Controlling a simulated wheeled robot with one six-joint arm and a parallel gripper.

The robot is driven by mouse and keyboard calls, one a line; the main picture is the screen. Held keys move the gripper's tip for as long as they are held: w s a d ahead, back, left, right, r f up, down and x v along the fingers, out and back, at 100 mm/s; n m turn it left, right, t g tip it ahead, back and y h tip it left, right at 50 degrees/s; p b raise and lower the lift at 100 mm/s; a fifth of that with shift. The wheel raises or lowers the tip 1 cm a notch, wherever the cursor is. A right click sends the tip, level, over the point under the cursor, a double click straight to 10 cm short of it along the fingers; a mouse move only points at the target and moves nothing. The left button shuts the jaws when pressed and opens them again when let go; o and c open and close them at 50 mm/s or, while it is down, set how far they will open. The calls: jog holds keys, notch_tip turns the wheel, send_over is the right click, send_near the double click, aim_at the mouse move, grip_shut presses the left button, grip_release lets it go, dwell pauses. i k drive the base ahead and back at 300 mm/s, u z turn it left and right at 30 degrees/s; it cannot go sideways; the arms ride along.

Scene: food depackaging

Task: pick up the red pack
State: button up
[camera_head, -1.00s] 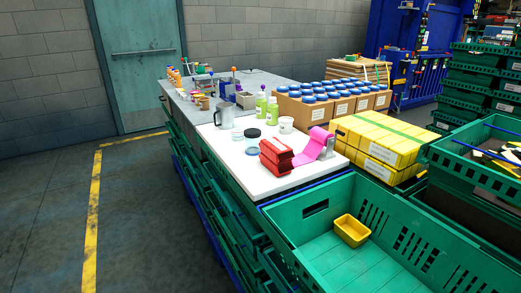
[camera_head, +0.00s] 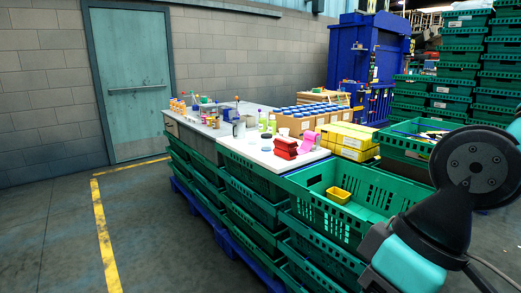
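The red pack (camera_head: 286,147) stands on the white table top (camera_head: 244,150), near its front right edge, beside a pink roll (camera_head: 308,142). It looks like a block of red packaging with dark lines across it. My arm shows at the lower right, black and teal, in front of the green crates. My gripper is not in the picture, so its state cannot be seen. The arm is apart from the red pack, well to its right and closer to the camera.
An open green crate (camera_head: 316,190) with a small yellow tub (camera_head: 339,195) in it stands right of the table. Yellow boxes (camera_head: 352,137) and cartons of blue-lidded jars (camera_head: 300,123) stand behind. Stacked crates fill the right. The floor (camera_head: 60,225) at left is clear.

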aim_at(284, 143)
jog(key=u, duration=0.6)
jog(key=i, duration=0.85)
jog(key=u, duration=0.65)
jog(key=i, duration=1.75)
jog(key=z, duration=1.55)
jog(key=i, duration=0.6)
jog(key=z, duration=0.5)
